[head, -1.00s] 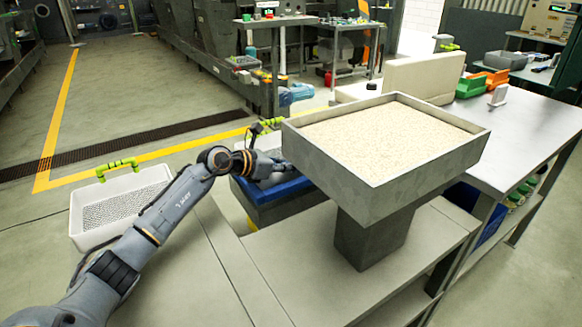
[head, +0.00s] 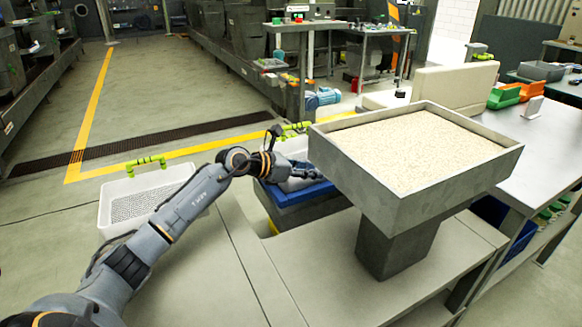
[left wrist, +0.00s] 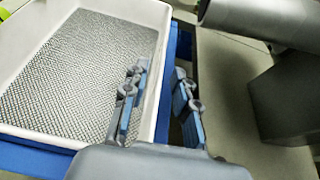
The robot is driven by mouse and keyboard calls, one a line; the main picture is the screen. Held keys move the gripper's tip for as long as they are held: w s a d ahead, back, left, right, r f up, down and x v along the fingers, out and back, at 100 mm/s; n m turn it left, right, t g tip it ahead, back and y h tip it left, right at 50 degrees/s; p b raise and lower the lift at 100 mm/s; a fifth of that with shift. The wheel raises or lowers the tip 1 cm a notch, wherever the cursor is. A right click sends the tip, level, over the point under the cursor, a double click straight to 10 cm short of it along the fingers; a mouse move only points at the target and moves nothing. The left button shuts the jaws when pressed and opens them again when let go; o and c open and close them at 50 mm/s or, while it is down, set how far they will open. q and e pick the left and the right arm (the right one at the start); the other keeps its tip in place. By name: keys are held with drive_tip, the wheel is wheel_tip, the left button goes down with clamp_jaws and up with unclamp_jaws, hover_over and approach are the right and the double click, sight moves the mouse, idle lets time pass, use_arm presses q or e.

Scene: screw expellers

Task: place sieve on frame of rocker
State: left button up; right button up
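A white sieve (left wrist: 70,75) with a mesh bottom sits on the blue frame (left wrist: 172,70) of the rocker. In the head view this sieve (head: 298,146) is partly hidden behind my left arm and the hopper, with a green handle showing; the blue frame (head: 290,194) is under it. My left gripper (left wrist: 160,78) is open at the sieve's right wall, one finger over the inside and the other beyond the outside. I cannot tell whether the fingers touch the wall. My right gripper is not in view.
A large grey hopper (head: 385,208) full of pale grains stands on a pedestal (head: 395,252), close right of my left gripper. A metal table (head: 545,150) is at the right. Grey platform panels (head: 215,260) lie in front. The floor at the back left is open.

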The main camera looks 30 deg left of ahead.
use_arm(q)
drive_tip(key=v, duration=0.8)
drive_tip(key=shift+s+a+r, duration=0.1)
drive_tip(key=shift+s+a, duration=0.05)
drive_tip(key=shift+s, duration=0.25)
drive_tip(key=shift+s+a+r, duration=0.3)
drive_tip(key=shift+s+r, duration=0.1)
drive_tip(key=shift+s, duration=0.1)
